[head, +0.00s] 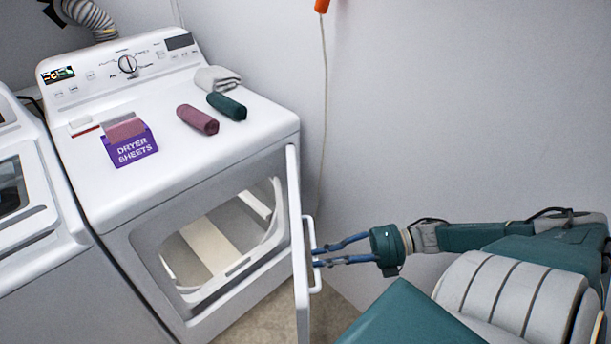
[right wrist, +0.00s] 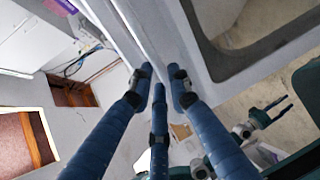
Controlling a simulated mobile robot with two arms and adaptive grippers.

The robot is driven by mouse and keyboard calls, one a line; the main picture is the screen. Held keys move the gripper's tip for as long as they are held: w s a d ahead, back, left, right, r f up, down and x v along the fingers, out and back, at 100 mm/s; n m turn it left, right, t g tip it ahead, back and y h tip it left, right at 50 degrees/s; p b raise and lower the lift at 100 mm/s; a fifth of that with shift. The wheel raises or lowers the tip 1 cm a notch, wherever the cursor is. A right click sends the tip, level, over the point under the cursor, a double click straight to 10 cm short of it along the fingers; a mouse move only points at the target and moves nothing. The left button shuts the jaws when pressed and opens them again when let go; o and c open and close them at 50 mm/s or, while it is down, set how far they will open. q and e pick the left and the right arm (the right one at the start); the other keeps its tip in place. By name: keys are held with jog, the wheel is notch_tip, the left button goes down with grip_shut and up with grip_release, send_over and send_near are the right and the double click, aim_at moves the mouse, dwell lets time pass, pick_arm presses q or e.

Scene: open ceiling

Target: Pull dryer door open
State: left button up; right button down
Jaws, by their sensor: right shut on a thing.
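The white dryer (head: 190,190) stands at the left of the head view. Its door (head: 300,270) is swung open to the right, seen nearly edge-on, and the drum opening (head: 215,245) shows. The door's white handle (head: 311,231) is on its right-hand face. My right gripper (head: 317,257) reaches in from the right, shut on the handle. In the right wrist view the blue fingertips (right wrist: 161,82) come together beside the pale door (right wrist: 215,70); the grip on the handle itself is hard to make out there. My left gripper does not show in the head view.
On the dryer top lie a purple dryer sheets box (head: 130,143), rolled maroon (head: 198,119) and green (head: 227,106) cloths, and a folded grey cloth (head: 217,79). Another white machine (head: 35,225) stands left. A bare wall (head: 450,100) is behind. Some floor (head: 330,318) shows below the door.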

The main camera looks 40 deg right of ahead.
jog(key=shift+s+d+f+n+g, duration=0.1)
jog(key=shift+s+d+n+g, duration=0.15)
jog(key=shift+d, duration=0.25)
jog(key=shift+s+d+n+g, duration=0.15)
jog(key=shift+s+d, duration=0.15)
jog(key=shift+d, duration=0.2)
jog(key=c, duration=1.6)
grip_release()
jog(key=shift+w, duration=0.1)
jog(key=v, duration=0.7)
jog(key=shift+d, duration=0.25)
jog(key=shift+c, duration=0.6)
